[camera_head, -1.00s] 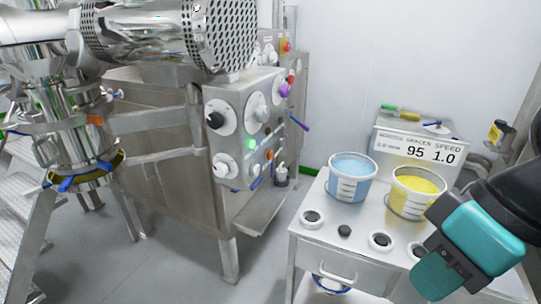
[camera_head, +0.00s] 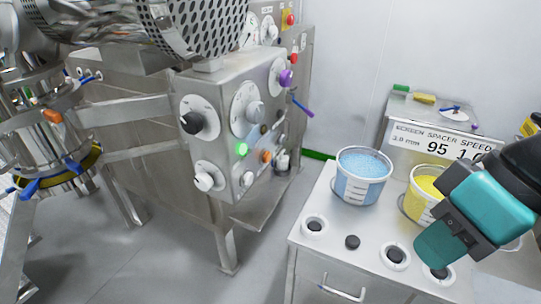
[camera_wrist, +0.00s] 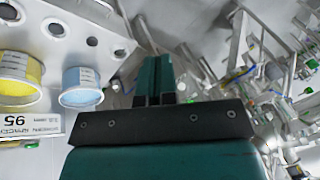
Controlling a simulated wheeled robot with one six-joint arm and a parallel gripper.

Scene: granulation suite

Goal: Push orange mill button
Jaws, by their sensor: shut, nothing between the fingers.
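The orange button (camera_head: 265,156) sits on the front of the steel mill control panel (camera_head: 222,100), just right of a lit green button (camera_head: 241,149). White and black knobs surround it. My gripper (camera_head: 428,250) is at the right of the head view, over the bench and well to the right of the panel. Its teal fingers are together and empty; they also show shut in the wrist view (camera_wrist: 154,78). The orange button cannot be made out with certainty in the wrist view, where machinery is small at the right.
A blue bucket (camera_head: 363,176) and a yellow bucket (camera_head: 421,190) stand on the white bench (camera_head: 330,258) close to my gripper. A display (camera_head: 437,146) stands behind them. Open floor (camera_head: 180,265) lies before the panel. A steel frame with a platform is at the left.

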